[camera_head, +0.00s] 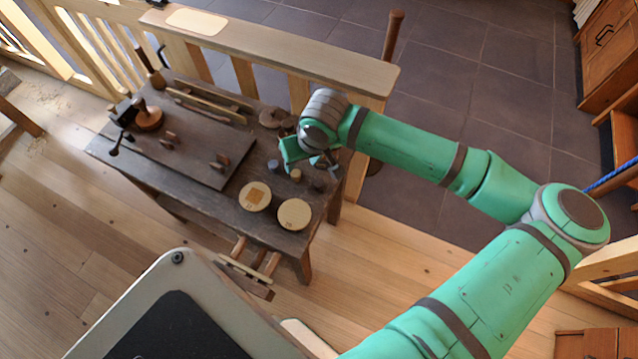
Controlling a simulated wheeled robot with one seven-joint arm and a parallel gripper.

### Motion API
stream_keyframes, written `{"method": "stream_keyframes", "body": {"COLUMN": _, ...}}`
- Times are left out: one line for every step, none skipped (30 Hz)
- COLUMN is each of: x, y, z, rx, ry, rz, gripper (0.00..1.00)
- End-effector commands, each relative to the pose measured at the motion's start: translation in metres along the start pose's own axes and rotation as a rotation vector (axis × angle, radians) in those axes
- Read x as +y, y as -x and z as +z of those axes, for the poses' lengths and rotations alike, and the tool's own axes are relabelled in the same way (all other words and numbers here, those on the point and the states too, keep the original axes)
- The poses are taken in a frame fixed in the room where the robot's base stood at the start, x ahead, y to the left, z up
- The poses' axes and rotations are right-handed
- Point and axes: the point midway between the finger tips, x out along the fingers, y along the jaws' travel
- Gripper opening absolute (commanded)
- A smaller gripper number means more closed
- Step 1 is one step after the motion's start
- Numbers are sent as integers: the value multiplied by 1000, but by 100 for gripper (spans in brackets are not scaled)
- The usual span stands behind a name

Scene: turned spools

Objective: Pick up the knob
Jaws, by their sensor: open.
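My gripper (308,162) is at the right end of the dark wooden workbench (152,172), low over its top. It is open; its fingers are small and partly hidden by my wrist. Several small turned pieces stand just below it in the picture: a dark one (273,165), a lighter tan one (296,175) and another dark one (318,185). I cannot tell which of these is the knob. No piece is visibly held between the fingers.
Two pale round discs (255,196) (294,214) lie at the bench's near right. A raised dark board (205,165) holds small pegs; a brown knobbed piece (148,115) stands at its left. A wooden railing (270,48) runs behind the bench.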

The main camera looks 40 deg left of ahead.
Motion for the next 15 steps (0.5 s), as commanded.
{"method": "stream_keyframes", "body": {"x": 15, "y": 2, "z": 12, "rx": -41, "ry": -9, "rz": 39, "gripper": 45}}
{"method": "stream_keyframes", "body": {"x": 22, "y": 2, "z": 17, "rx": -60, "ry": -15, "rz": 56, "gripper": 45}}
{"method": "stream_keyframes", "body": {"x": 30, "y": 3, "z": 24, "rx": -83, "ry": -22, "rz": 76, "gripper": 45}}
{"method": "stream_keyframes", "body": {"x": 34, "y": 4, "z": 28, "rx": -97, "ry": -27, "rz": 87, "gripper": 45}}
{"method": "stream_keyframes", "body": {"x": 38, "y": 5, "z": 32, "rx": -109, "ry": -31, "rz": 98, "gripper": 45}}
{"method": "stream_keyframes", "body": {"x": 42, "y": 5, "z": 36, "rx": -122, "ry": -36, "rz": 108, "gripper": 45}}
{"method": "stream_keyframes", "body": {"x": 45, "y": 5, "z": 38, "rx": -129, "ry": -39, "rz": 113, "gripper": 45}}
{"method": "stream_keyframes", "body": {"x": 46, "y": 4, "z": 40, "rx": -134, "ry": -40, "rz": 118, "gripper": 45}}
{"method": "stream_keyframes", "body": {"x": 48, "y": 2, "z": 41, "rx": -138, "ry": -42, "rz": 121, "gripper": 45}}
{"method": "stream_keyframes", "body": {"x": 49, "y": -1, "z": 42, "rx": -140, "ry": -43, "rz": 122, "gripper": 45}}
{"method": "stream_keyframes", "body": {"x": 49, "y": -5, "z": 43, "rx": -142, "ry": -43, "rz": 123, "gripper": 45}}
{"method": "stream_keyframes", "body": {"x": 50, "y": -11, "z": 43, "rx": -141, "ry": -43, "rz": 123, "gripper": 45}}
{"method": "stream_keyframes", "body": {"x": 50, "y": -16, "z": 44, "rx": -141, "ry": -42, "rz": 122, "gripper": 45}}
{"method": "stream_keyframes", "body": {"x": 50, "y": -21, "z": 45, "rx": -142, "ry": -42, "rz": 122, "gripper": 45}}
{"method": "stream_keyframes", "body": {"x": 51, "y": -27, "z": 45, "rx": -141, "ry": -41, "rz": 121, "gripper": 45}}
